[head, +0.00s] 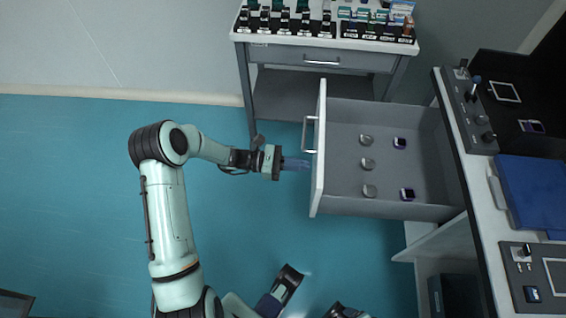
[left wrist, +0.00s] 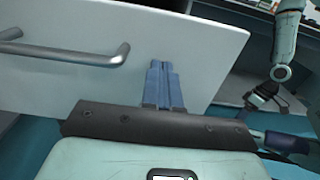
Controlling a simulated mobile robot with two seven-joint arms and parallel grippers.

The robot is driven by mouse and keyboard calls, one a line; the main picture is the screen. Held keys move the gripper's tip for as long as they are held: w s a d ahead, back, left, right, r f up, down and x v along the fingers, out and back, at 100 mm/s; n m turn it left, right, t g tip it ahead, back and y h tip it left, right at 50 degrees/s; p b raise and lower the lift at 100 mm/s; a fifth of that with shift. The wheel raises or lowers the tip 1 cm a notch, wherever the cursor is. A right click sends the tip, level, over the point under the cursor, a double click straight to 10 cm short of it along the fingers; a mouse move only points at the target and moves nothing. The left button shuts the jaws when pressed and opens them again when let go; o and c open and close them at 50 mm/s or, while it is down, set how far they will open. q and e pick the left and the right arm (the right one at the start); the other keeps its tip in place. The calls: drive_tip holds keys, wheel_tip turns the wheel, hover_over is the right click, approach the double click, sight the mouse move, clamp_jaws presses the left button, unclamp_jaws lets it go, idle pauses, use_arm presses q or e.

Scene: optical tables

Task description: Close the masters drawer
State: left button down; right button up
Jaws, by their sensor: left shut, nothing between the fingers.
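The masters drawer (head: 345,189) stands pulled out of the bench at the right in the head view. Its white front panel (head: 319,150) faces left and carries a metal bar handle (head: 308,134). Several small round metal pieces and dark purple-topped pieces lie inside. My left gripper (head: 303,164) is shut and empty, its blue fingers pointing at the front panel just below the handle. In the left wrist view the fingers (left wrist: 161,84) are close to the white panel (left wrist: 205,55), right of the handle (left wrist: 90,55). I cannot tell whether they touch it.
A grey table (head: 280,48) with its own drawer and rows of small items stands at the back. The bench top (head: 480,190) at the right holds control boxes and a blue mat (head: 530,190). Teal floor (head: 80,190) left of the drawer is clear.

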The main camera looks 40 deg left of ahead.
use_arm(q)
drive_tip(key=shift+x, duration=0.75)
use_arm(e)
drive_tip(key=shift+w+d+f, duration=0.1)
drive_tip(key=shift+w+f, duration=0.05)
drive_tip(key=shift+w, duration=0.05)
